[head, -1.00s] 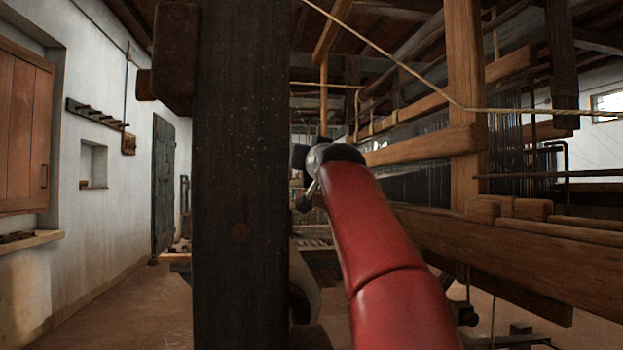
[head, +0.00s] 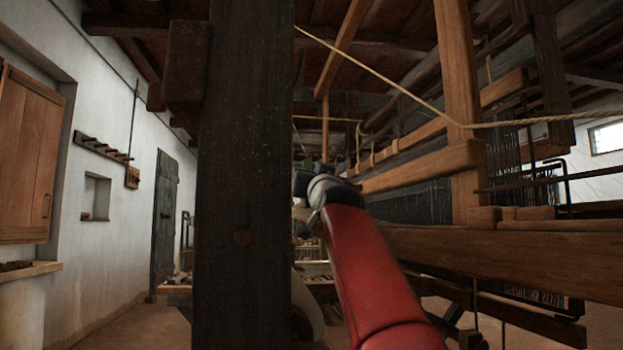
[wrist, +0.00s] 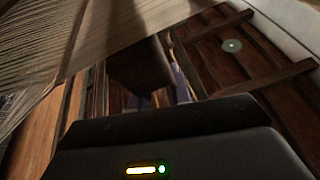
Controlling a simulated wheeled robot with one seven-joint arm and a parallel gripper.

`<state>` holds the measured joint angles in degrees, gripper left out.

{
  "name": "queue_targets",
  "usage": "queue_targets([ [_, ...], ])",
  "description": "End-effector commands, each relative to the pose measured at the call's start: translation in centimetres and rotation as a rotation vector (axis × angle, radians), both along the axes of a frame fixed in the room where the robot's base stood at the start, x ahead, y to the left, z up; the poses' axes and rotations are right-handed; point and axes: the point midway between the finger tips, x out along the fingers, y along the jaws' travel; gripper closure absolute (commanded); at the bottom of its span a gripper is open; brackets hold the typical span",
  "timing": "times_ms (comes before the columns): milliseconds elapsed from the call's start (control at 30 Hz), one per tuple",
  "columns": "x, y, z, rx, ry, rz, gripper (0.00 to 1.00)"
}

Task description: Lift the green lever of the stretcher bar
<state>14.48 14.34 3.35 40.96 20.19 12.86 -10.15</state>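I cannot make out the green lever or the stretcher bar for certain in either view. A tiny dark greenish spot (head: 308,163) shows just above the end of my arm in the head view; it is too small to name. My gripper is mostly hidden behind the dark post in the head view. In the wrist view its dark body fills the bottom, and bluish finger parts show beyond it. A dark wooden block (wrist: 140,66) hides part of them, so I cannot tell if they touch it.
A thick dark post (head: 243,180) stands close in front, left of my red arm. The loom's wooden frame (head: 500,255) and a rope (head: 395,87) are on the right. Pale threads (wrist: 75,40) spread across the wrist view's upper left. A pale round disc (wrist: 232,46) lies at upper right.

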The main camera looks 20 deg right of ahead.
Motion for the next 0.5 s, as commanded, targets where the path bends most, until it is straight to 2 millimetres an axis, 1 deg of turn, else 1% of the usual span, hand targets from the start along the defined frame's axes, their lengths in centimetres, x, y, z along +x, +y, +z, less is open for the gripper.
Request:
queue_targets([
  [33,0.03,0.0,-0.04,0.0,0.001,0.0,0.73],
  [133,0.02,0.01,-0.02,0.0,0.0,0.0,0.6],
  [400,-0.07,0.01,-0.02,0.0,-0.001,0.0,0.6],
  [500,-0.66,0.04,-0.31,0.0,-0.003,0.0,0.6],
])
